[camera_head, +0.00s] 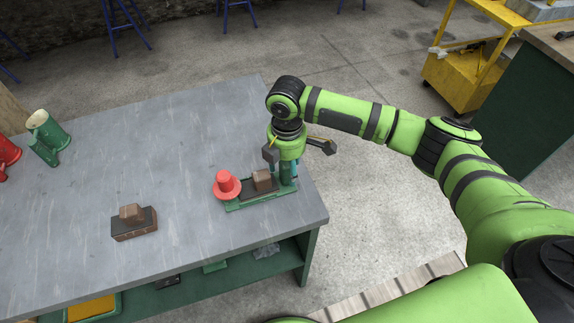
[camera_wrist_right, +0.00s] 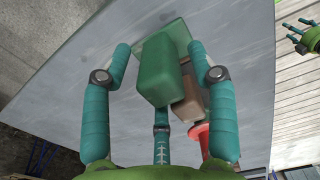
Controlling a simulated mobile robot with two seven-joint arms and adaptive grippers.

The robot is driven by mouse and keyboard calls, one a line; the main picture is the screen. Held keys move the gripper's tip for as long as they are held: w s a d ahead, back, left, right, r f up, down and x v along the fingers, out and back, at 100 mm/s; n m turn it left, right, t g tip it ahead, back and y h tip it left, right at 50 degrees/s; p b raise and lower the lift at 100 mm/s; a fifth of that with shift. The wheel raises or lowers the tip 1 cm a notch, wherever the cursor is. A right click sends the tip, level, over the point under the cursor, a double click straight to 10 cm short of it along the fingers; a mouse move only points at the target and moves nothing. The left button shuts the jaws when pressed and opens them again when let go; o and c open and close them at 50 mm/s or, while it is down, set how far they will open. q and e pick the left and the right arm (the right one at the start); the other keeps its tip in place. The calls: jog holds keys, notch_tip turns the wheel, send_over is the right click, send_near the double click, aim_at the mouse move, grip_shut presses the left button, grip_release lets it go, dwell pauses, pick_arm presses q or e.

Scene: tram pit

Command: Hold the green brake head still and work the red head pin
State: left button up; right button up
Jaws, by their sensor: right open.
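The green brake head (camera_head: 286,186) stands at the right end of a low green base on the bench. It shows as a green block (camera_wrist_right: 160,72) in the right wrist view. The red head pin (camera_head: 227,184) stands upright at the base's left end; part of it shows in the right wrist view (camera_wrist_right: 200,135). My right gripper (camera_head: 294,166) is above the green block, open, with its teal fingers (camera_wrist_right: 168,65) on either side. I cannot tell whether they touch it. My left gripper (camera_wrist_right: 294,30) is small at the wrist view's right edge, fingers apart and empty.
A brown block (camera_head: 263,180) sits on the base between pin and green block. A brown block on a dark base (camera_head: 134,222) lies left on the grey bench (camera_head: 170,160). A yellow cart (camera_head: 460,75) stands behind.

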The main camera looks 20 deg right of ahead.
jog(key=shift+r+b, duration=0.85)
jog(key=shift+r, duration=2.6)
jog(key=shift+o, duration=0.2)
